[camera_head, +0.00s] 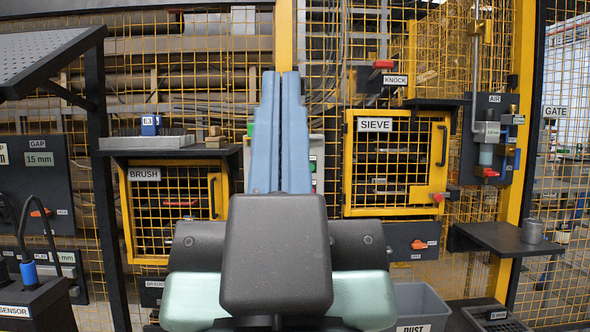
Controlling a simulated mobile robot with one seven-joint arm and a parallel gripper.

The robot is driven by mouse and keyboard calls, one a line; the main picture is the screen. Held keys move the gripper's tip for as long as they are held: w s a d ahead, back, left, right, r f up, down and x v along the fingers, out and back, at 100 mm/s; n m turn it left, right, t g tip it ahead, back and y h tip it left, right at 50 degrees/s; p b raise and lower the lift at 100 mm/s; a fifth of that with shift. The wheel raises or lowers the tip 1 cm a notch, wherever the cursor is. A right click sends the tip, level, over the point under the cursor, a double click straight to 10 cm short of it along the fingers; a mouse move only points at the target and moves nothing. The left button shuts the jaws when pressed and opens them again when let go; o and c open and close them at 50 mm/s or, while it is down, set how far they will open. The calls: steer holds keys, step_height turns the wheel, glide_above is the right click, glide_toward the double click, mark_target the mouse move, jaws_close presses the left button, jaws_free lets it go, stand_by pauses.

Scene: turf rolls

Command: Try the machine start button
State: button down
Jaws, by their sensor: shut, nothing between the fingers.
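My gripper (281,80) is in the middle of the head view, its two blue fingers pointing up and pressed together with nothing between them. Behind the fingers is a pale control box (318,147), mostly hidden by them. A small green part (250,130) shows just left of the fingers, and small dark and light details show on the strip to their right. I cannot tell which of these is the machine start button. I cannot tell whether the fingers touch the box.
A yellow-framed BRUSH door (146,175) stands left and a SIEVE door (376,125) right. A shelf (215,151) holds a blue E3 block (150,124).

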stand_by(0.3)
step_height(320, 180, up, 32)
steer(key=p, duration=3.2)
steer(key=shift+r, duration=0.15)
steer(key=shift+w, duration=0.1)
